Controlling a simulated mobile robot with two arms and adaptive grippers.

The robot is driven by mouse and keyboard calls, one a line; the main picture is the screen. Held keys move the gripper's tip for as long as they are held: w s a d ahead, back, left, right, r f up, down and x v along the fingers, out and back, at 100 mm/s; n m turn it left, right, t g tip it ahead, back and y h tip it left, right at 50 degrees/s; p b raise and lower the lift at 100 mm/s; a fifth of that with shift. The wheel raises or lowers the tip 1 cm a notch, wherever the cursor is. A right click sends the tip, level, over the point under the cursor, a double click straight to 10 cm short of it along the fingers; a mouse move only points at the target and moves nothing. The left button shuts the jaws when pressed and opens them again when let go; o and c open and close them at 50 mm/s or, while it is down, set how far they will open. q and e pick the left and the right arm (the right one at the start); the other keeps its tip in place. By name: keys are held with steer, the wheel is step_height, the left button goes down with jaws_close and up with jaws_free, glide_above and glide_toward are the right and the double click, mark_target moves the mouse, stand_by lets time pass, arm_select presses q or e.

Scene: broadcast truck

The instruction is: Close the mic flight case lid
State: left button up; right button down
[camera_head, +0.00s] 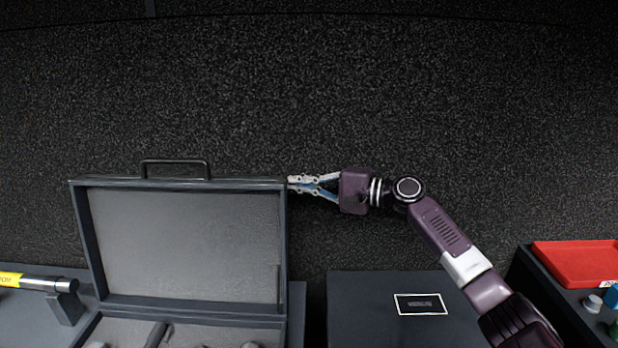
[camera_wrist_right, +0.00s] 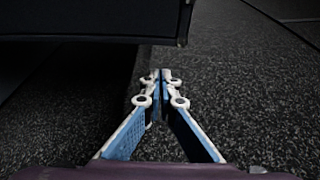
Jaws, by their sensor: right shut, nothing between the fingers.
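The mic flight case lid (camera_head: 185,245) stands open and upright in the head view, with a dark frame, grey lining and a black handle (camera_head: 175,162) on its top edge. The case's lower part (camera_head: 130,330) shows at the bottom, partly cut off by the frame. My right gripper (camera_head: 291,184) is shut and empty, its tips at the lid's upper right corner. In the right wrist view its fingertips (camera_wrist_right: 162,74) point forward, just below and beside the dark lid edge (camera_wrist_right: 100,20). I cannot tell whether they touch it. My left gripper is not in view.
A yellow-and-silver microphone-like item (camera_head: 40,283) lies left of the case. A dark box with a white-framed label (camera_head: 420,304) is to the right. A red tray (camera_head: 580,263) stands at far right with small items before it. Dark carpeted surface behind the lid is clear.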

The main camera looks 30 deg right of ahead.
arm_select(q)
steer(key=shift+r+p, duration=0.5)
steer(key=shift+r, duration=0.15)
arm_select(e)
steer(key=s, duration=0.1)
steer(key=s+a, duration=0.1)
steer(key=shift+s+a+r, duration=0.3)
